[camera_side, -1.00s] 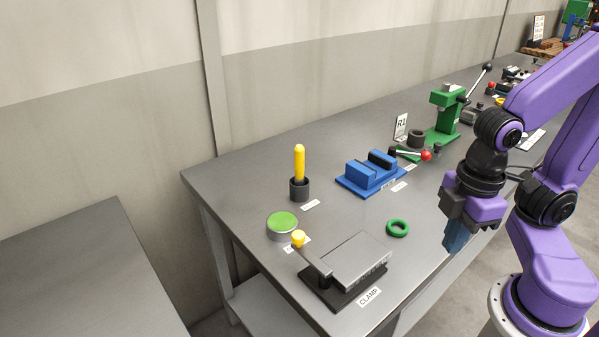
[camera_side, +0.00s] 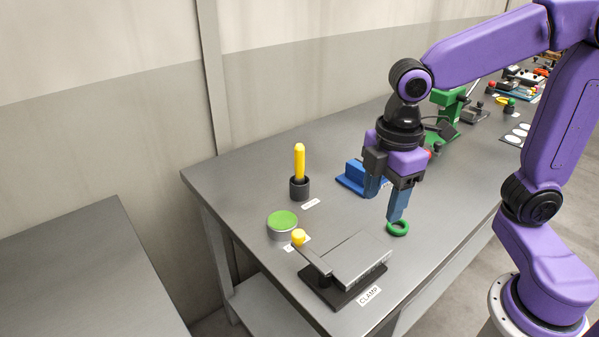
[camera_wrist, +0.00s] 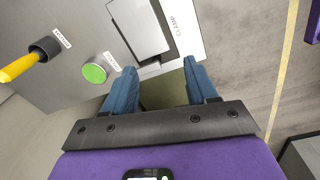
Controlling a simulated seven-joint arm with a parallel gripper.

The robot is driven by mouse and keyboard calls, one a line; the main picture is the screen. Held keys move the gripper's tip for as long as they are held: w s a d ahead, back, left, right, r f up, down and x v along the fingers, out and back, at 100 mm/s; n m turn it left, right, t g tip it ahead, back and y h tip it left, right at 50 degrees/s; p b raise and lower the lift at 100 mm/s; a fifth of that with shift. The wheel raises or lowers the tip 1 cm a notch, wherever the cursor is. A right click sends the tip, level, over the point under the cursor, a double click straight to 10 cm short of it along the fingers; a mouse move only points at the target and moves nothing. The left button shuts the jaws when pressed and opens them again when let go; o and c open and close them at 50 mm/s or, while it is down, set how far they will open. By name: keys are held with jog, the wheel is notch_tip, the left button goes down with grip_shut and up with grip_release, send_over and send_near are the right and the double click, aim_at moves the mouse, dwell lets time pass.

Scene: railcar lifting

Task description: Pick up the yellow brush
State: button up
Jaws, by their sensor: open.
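The yellow brush (camera_side: 299,162) stands upright in a dark round holder (camera_side: 299,189) towards the back left of the grey bench. In the wrist view the brush (camera_wrist: 20,67) lies at the left edge, its lower end in the holder (camera_wrist: 45,49). My gripper (camera_side: 385,203) is open and empty, pointing down over the bench near the green ring, well to the right of the brush. In the wrist view its two blue fingers are spread apart (camera_wrist: 160,88), with nothing between them.
A green-topped round button (camera_side: 283,222) and a clamp (camera_side: 345,270) with a yellow knob stand in front of the holder. A green ring (camera_side: 398,229) lies near my fingertips. A blue block fixture (camera_side: 352,178) is partly behind my gripper. A green press (camera_side: 446,115) stands farther back.

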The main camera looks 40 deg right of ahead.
jog(key=w+a+r+n, duration=0.1)
jog(key=w+r+n, duration=0.1)
jog(key=w, duration=0.6)
jog(key=w+a+r+n, duration=0.1)
jog(key=w+r, duration=0.1)
jog(key=w, duration=0.6)
jog(key=r+n+h, duration=0.2)
jog(key=n, duration=0.2)
send_over(300, 157)
jog(key=a, duration=0.1)
jog(key=f, duration=0.7)
jog(key=d+f, duration=0.1)
jog(key=f, duration=0.3)
jog(key=shift+w+f, duration=0.25)
jog(key=shift+f, duration=0.1)
jog(key=shift+w+d+f, duration=0.1)
jog(key=shift+d+f, duration=0.05)
jog(key=shift+f, duration=0.75)
jog(key=shift+w+d+f, duration=0.15)
jog(key=shift+d+f, duration=0.05)
jog(key=shift+f, duration=0.7)
jog(key=shift+w+d+f, duration=0.1)
jog(key=shift+d+f, duration=0.05)
jog(key=shift+f, duration=0.75)
grip_shut()
